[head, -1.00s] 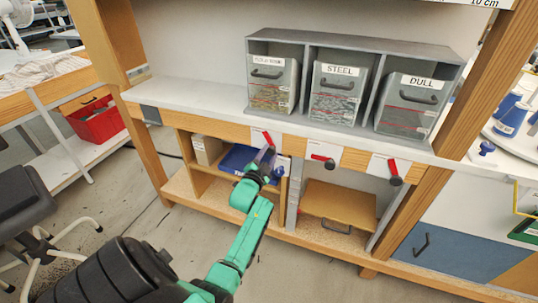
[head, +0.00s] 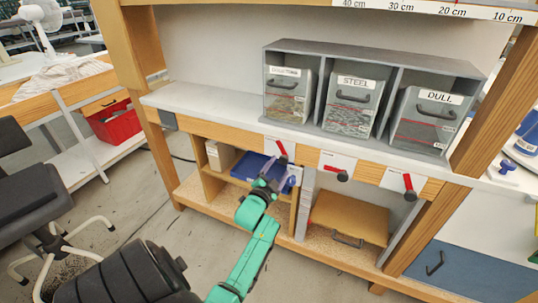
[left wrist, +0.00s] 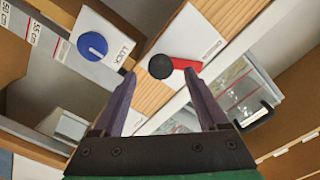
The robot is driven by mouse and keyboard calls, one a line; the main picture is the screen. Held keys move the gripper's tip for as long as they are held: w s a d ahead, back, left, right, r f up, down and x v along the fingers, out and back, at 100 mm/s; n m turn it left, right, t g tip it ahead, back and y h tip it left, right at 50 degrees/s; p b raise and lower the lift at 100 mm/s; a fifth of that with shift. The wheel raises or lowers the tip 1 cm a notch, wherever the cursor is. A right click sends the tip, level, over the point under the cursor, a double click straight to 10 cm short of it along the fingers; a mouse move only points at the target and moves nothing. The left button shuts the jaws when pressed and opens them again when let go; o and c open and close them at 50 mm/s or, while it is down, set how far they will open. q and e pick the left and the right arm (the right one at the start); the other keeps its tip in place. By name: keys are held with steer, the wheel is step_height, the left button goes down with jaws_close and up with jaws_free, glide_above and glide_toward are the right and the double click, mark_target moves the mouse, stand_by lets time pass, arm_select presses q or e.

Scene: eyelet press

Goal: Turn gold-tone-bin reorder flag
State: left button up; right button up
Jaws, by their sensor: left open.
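The gold-tone bin (head: 287,105) stands leftmost in the grey rack; its label is only partly legible. Below it, on the bench front, is its red reorder flag (head: 280,149), pointing up and slightly left from its lower end, which my gripper partly covers. My left gripper (head: 272,172) is open just in front of and below this flag. In the left wrist view, the red flag (left wrist: 186,63) with its round black knob (left wrist: 161,66) lies ahead between the two open fingertips. I see no grip on it. My right gripper is not in view.
The steel bin's flag (head: 333,170) and the dull bin's flag (head: 409,187) sit to the right. A blue knob (left wrist: 92,45) on a LOCK plate shows in the left wrist view. A blue tray (head: 250,167) lies on the shelf below.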

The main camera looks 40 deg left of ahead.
arm_select(q)
steer(key=v, duration=1.1)
steer(key=shift+s+p, duration=0.1)
steer(key=shift+p, duration=0.2)
steer(key=s+d+f+n+g+h+p, duration=0.1)
steer(key=s+d+f+g+h+p, duration=0.1)
steer(key=d+f, duration=0.35)
steer(key=s+d+f+g+h+p, duration=0.1)
steer(key=d+f+g, duration=0.1)
steer(key=f, duration=0.7)
steer(key=s+d+f+n+g+h+p, duration=0.1)
steer(key=s+d+f+g+h+p, duration=0.15)
steer(key=f, duration=0.45)
steer(key=s+d+f+g+p, duration=0.2)
steer(key=s+d+f+g, duration=0.3)
steer(key=s+f, duration=0.55)
steer(key=s+a+f+g, duration=0.1)
steer(key=s+f+g, duration=0.1)
steer(key=s, duration=0.6)
steer(key=s+a+f+n+g+p, duration=0.1)
steer(key=s+g, duration=0.1)
steer(key=s, duration=0.6)
steer(key=shift+f, duration=0.35)
